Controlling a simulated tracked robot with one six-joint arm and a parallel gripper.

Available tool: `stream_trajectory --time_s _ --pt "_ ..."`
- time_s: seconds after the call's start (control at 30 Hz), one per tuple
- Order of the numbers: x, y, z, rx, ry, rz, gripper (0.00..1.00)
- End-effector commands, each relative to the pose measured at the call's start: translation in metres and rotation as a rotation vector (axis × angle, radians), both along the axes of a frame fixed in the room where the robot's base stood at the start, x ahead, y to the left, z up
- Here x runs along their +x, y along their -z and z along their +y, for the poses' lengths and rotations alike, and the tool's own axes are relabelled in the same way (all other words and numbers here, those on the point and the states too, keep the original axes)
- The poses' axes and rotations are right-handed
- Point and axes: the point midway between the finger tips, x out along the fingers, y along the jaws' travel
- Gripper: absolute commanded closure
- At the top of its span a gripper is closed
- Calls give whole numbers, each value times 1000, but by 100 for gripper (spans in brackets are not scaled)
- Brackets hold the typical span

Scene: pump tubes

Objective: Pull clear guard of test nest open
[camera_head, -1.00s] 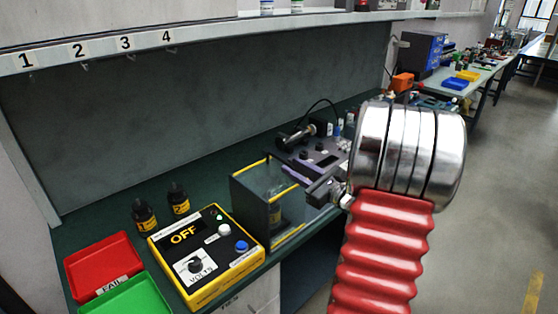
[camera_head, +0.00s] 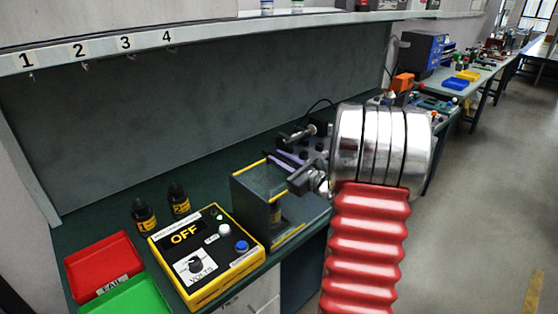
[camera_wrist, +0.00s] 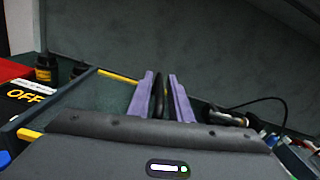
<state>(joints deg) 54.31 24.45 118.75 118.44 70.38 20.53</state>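The test nest with its clear guard (camera_head: 257,181) stands on the bench right of the power box; yellow strips mark its edges. In the wrist view a yellow edge (camera_wrist: 118,76) of it shows left of my fingers. My gripper (camera_wrist: 160,76) has two purple fingers, set apart. A dark upright piece (camera_wrist: 158,98), perhaps the guard's handle, shows between them; I cannot tell whether they touch it. In the head view my gripper (camera_head: 280,157) is at the guard's right side, and my wrist hides part of the nest.
A yellow-black box reading OFF (camera_head: 205,255) stands left of the nest. Two small dark bottles (camera_head: 179,198) stand behind it. A red tray (camera_head: 103,262) and a green tray (camera_head: 140,297) lie at the left. The back panel (camera_head: 200,100) is close behind.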

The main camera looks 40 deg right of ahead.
Motion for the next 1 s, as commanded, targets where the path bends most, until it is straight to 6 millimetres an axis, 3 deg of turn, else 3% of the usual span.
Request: stream_trajectory --time_s 0.23,0.67,1.0 --pt "0 0 0 0 0 0 100" --pt "0 -1 6 0 -2 -1 100" --pt "4 0 -1 -2 -10 -1 100"
